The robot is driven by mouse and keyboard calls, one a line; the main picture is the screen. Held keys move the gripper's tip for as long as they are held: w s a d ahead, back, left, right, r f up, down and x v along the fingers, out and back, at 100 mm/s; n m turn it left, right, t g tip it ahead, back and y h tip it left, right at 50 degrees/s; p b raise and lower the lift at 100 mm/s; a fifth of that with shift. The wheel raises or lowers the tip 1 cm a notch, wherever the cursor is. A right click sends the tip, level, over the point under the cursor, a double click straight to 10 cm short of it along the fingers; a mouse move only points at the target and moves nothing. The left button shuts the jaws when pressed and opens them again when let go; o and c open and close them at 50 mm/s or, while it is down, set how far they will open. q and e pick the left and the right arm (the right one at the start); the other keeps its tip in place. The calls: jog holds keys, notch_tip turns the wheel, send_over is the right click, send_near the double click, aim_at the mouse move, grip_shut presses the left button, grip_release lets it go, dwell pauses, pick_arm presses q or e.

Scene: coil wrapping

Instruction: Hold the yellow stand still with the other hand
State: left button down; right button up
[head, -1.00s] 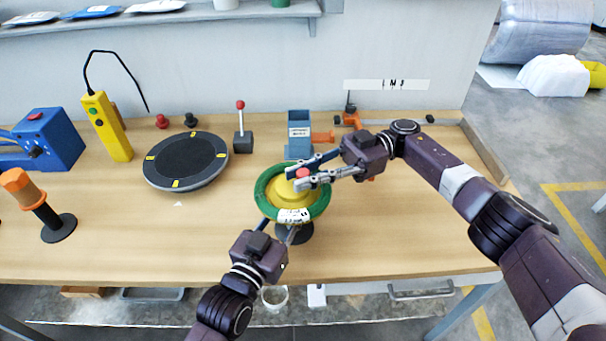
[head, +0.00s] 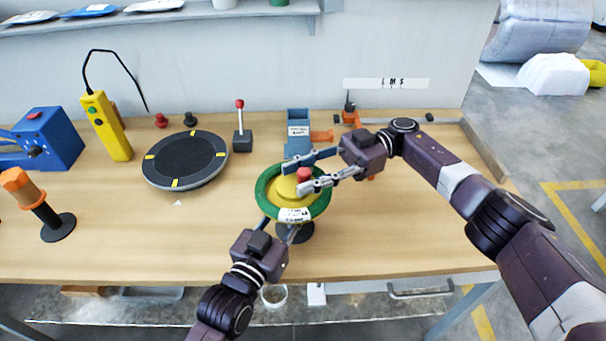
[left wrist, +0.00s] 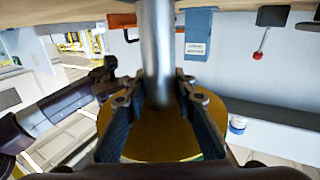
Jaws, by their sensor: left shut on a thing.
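The yellow stand (head: 287,194) is a yellow, dome-like top on a grey post, with a dark round foot on the table. A green coil (head: 262,188) with a white label lies around the yellow top. A red knob (head: 304,174) shows at the top. My left gripper (head: 278,226) is below the coil, shut on the stand's grey post (left wrist: 158,50), which passes between its fingers in the left wrist view. My right gripper (head: 293,178) is open above the stand, with one finger on each side of the red knob; contact with it cannot be told.
A black turntable (head: 187,160) and an orange-topped post (head: 38,205) stand left on the table (head: 400,235). A lever box (head: 243,142) and a blue holder (head: 298,130) stand behind the stand. The table's right front is clear.

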notch_tip(320, 180, up, 10)
dwell(0.5)
jog(key=shift+w+f+t+y, duration=0.35)
jog(key=shift+f+t+y, duration=0.25)
jog(key=shift+t+y, duration=0.15)
jog(key=d+f+n+t+y, duration=0.1)
jog(key=t, duration=0.1)
jog(key=w+d+f+n+t, duration=0.1)
jog(key=t, duration=0.1)
jog(key=w+d+f+n+t+y, duration=0.1)
jog(key=d+t, duration=0.1)
jog(key=shift+f+y, duration=0.3)
jog(key=shift+y, duration=0.05)
jog(key=s+d+f+n+t+h, duration=0.1)
jog(key=d+f+n+t+h, duration=0.1)
jog(key=d+f+n+t, duration=0.45)
jog(key=n+t+h, duration=0.3)
jog(key=n, duration=1.3)
send_near(303, 168)
jog(key=x, duration=0.6)
jog(key=f+x, duration=0.1)
jog(key=x, duration=0.2)
jog(key=shift+s+a, duration=0.15)
jog(key=shift+a, duration=0.3)
